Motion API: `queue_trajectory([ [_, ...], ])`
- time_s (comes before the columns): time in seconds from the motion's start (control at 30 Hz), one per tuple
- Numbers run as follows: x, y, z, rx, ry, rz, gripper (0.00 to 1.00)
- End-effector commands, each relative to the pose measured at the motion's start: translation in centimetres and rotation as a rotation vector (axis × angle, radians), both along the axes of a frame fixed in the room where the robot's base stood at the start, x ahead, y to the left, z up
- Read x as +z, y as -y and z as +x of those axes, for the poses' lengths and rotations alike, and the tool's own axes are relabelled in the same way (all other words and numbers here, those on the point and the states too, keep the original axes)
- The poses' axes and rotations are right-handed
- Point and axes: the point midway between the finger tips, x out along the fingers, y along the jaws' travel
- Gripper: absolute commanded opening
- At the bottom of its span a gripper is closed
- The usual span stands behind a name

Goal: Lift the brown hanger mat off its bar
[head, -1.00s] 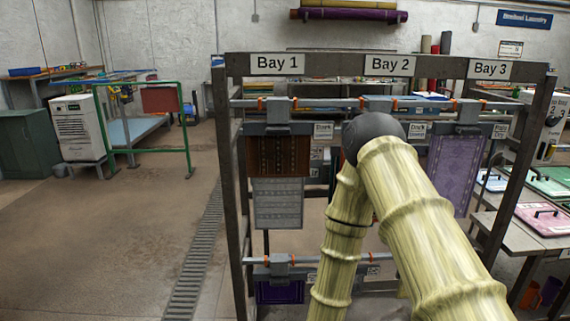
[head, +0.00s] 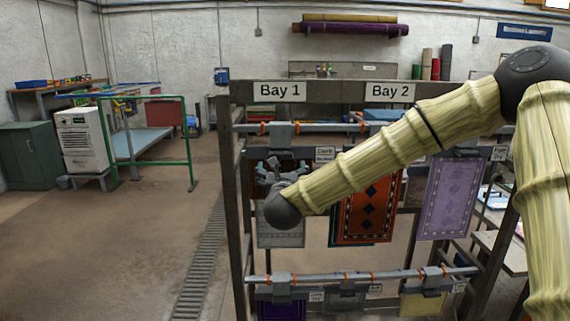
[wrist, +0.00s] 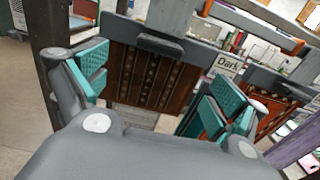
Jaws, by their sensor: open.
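The brown hanger mat (wrist: 150,78) hangs from a grey clamp hanger (wrist: 165,45) on the upper bar under Bay 1. In the head view only its upper part (head: 290,163) shows, mostly hidden behind my gripper (head: 272,172). In the wrist view my gripper (wrist: 150,97) is open, its teal-padded fingers spread to the left and right in front of the mat. The fingers look empty and no contact with the mat or hanger can be made out. A grey mat (head: 281,228) shows below the brown one.
An orange-red patterned mat (head: 368,205) and a lavender mat (head: 449,198) hang to the right. Rack posts (head: 232,200) stand close on the left. A lower bar (head: 360,276) carries more hangers. A "Dark" label (wrist: 228,62) is beside the mat. Open floor lies left.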

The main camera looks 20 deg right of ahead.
Motion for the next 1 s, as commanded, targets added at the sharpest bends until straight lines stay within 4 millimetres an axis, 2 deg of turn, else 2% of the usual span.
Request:
queue_trajectory([
  [0.1, 0.7, 0.4, 1.0, -0.006, 0.011, 0.016, 0.96],
  [0.33, 0.7, 1.2, 4.1, -0.005, 0.01, 0.013, 0.96],
  [0.67, 0.7, 1.7, 5.9, -0.003, 0.008, 0.01, 0.96],
  [1.0, 0.9, 2.4, 9.4, -0.003, 0.008, 0.009, 0.96],
])
